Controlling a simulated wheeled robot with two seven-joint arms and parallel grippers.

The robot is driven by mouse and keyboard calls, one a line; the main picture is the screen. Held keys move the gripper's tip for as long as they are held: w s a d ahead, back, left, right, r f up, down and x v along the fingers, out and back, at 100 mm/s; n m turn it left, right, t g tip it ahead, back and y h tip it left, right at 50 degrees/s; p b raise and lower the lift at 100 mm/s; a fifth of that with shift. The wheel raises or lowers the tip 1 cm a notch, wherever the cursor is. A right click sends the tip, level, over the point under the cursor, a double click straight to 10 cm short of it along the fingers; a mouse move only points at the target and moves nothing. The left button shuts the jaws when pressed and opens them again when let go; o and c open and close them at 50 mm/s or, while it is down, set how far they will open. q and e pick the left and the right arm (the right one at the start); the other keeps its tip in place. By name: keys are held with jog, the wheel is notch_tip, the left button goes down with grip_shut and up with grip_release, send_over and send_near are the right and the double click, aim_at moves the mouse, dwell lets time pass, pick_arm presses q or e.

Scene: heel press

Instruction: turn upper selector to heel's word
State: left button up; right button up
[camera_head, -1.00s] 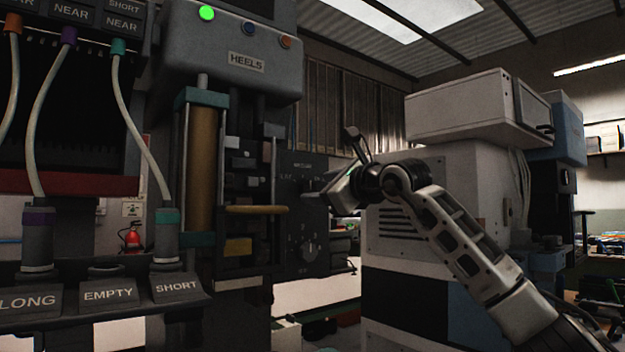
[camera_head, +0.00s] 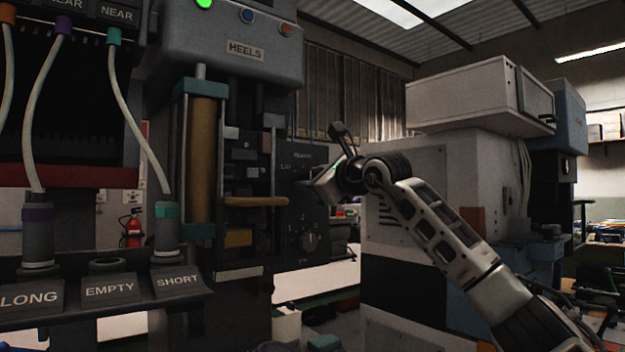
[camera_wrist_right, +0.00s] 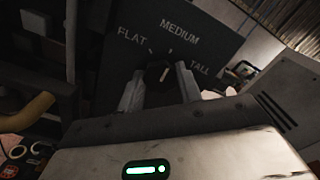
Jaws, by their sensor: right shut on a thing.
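The upper selector (camera_wrist_right: 158,74) is a small dark knob on a dark panel, with FLAT at its left, MEDIUM above and TALL at its right in the right wrist view. My right gripper (camera_wrist_right: 160,88) is shut on this knob, one pale finger on each side. A light mark shows on the knob, but I cannot tell surely which word it points at. In the head view my right gripper (camera_head: 308,186) is at the dark panel (camera_head: 285,215) and hides the knob. My left gripper is not in view. I cannot make out a heel.
A lower selector (camera_head: 309,242) sits below on the same panel. The HEELS machine (camera_head: 228,30) has a lit green lamp (camera_head: 204,3) and a yellow bar (camera_head: 255,201). A white cabinet (camera_head: 440,190) stands close behind my right arm. Sockets marked LONG, EMPTY and SHORT (camera_head: 178,281) are at left.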

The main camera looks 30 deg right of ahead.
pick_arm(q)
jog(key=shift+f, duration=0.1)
pick_arm(e)
jog(key=shift+f+m, duration=0.1)
jog(key=shift+m, duration=0.2)
pick_arm(q)
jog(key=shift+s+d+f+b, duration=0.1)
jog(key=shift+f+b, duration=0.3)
jog(key=shift+b, duration=0.6)
pick_arm(e)
jog(key=m, duration=0.9)
jog(key=shift+d, duration=0.1)
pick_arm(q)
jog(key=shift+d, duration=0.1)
pick_arm(e)
jog(key=shift+m, duration=0.3)
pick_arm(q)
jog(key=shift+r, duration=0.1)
pick_arm(e)
jog(key=o, duration=1)
jog(key=shift+s, duration=0.1)
